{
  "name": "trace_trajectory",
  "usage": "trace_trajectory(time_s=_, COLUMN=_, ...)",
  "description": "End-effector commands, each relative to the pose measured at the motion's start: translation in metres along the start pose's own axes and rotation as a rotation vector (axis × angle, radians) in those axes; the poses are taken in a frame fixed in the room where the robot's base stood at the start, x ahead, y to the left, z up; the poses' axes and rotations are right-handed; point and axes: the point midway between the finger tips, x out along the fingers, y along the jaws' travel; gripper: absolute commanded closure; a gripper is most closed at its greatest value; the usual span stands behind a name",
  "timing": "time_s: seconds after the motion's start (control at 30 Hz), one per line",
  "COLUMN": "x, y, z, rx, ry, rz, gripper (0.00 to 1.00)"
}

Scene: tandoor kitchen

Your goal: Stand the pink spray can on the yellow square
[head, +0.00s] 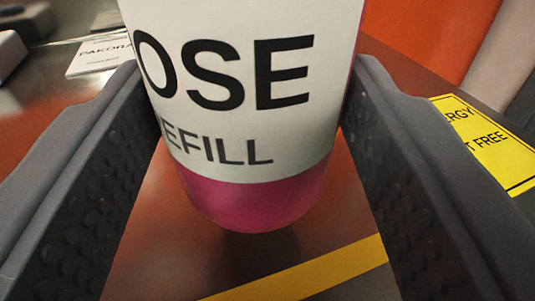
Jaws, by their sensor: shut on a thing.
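The pink spray can (255,203) fills the middle of the head view. It has a white label with dark letters reading "OSE" and "EFILL" and a pink band at its base. My gripper (258,95) is shut on it, one dark finger on each side. The can looks close to upright, and its top is out of the picture. A shadow lies below its base; I cannot tell for certain how far it is above the surface. A yellow strip (310,277) crosses the surface below the can, perhaps an edge of the yellow square; the rest is hidden or out of view.
A yellow sign (490,150) with black text ending in "FREE" lies at the right. A white card reading "PAKORA" (100,55) is at the upper left, near a pale object (10,52). An orange panel (425,35) stands behind at the right.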

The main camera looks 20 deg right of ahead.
Motion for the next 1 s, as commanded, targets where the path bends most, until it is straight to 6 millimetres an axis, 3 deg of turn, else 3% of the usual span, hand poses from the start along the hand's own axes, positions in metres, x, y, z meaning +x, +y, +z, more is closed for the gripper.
trace_trajectory(time_s=0.27, x=0.0, y=0.0, z=0.034, rx=0.0, ry=0.0, rz=0.0, gripper=0.79)
trace_trajectory(time_s=0.63, x=0.0, y=0.0, z=0.036, rx=-0.001, ry=0.0, rz=0.0, gripper=0.79)
trace_trajectory(time_s=0.67, x=0.0, y=-0.001, z=0.036, rx=-0.001, ry=0.0, rz=0.0, gripper=0.45)
trace_trajectory(time_s=0.73, x=0.0, y=-0.001, z=0.035, rx=-0.001, ry=0.0, rz=0.0, gripper=0.28)
trace_trajectory(time_s=1.0, x=0.0, y=-0.001, z=0.035, rx=0.0, ry=0.0, rz=0.0, gripper=0.28)
